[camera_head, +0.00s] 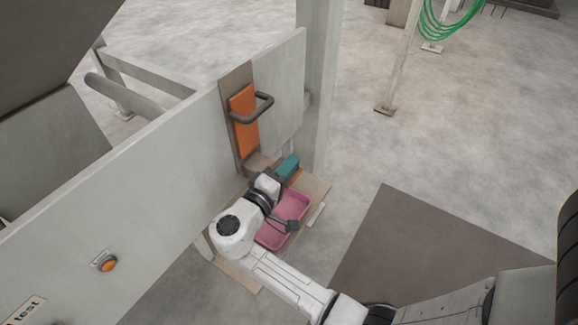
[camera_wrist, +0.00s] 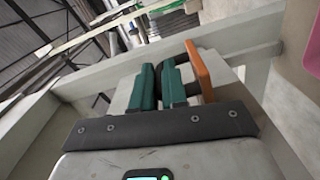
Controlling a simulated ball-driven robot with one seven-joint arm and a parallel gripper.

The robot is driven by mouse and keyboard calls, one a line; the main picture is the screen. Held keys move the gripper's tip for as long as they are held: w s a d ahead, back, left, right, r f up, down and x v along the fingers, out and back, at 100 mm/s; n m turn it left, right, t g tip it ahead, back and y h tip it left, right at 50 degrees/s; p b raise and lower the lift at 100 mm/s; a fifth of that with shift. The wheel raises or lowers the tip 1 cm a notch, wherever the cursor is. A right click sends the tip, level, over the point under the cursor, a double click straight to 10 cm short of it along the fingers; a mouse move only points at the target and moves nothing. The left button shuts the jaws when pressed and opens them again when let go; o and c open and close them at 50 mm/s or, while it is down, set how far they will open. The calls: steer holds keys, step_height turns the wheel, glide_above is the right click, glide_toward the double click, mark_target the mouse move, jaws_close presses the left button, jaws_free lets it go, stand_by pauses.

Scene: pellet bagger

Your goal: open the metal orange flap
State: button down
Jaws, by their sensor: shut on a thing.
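The orange flap (camera_head: 243,122) is set upright in a brown frame on the pale panel, with a dark bar handle (camera_head: 266,101) across its upper part. The flap looks closed. My gripper (camera_head: 288,166), with teal fingers, is low beside the panel, below and right of the flap. In the wrist view the gripper (camera_wrist: 162,87) points upward, its fingers close together. In the head view the handle appears apart from the fingers.
A pink bin (camera_head: 270,238) stands on a board below my gripper. A pale upright post (camera_head: 318,80) is right of the flap. An orange button (camera_head: 108,264) sits on the panel at lower left. The floor to the right is open, with a dark mat (camera_head: 400,240).

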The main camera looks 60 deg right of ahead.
steer(key=c, duration=1.4)
jaws_free()
steer(key=shift+c, duration=0.2)
steer(key=a+b, duration=0.2)
steer(key=a, duration=0.9)
steer(key=shift+s, duration=0.15)
steer(key=s+d+f+g+y, duration=0.1)
steer(key=s+d+f+y, duration=0.4)
steer(key=s+f+y, duration=0.65)
steer(key=s+a+f+n+t+y, duration=0.1)
steer(key=s+a+f+y, duration=0.2)
steer(key=s+a+y, duration=0.3)
steer(key=shift+s+a+f, duration=0.35)
steer(key=shift+s+f, duration=0.05)
steer(key=shift+s, duration=0.25)
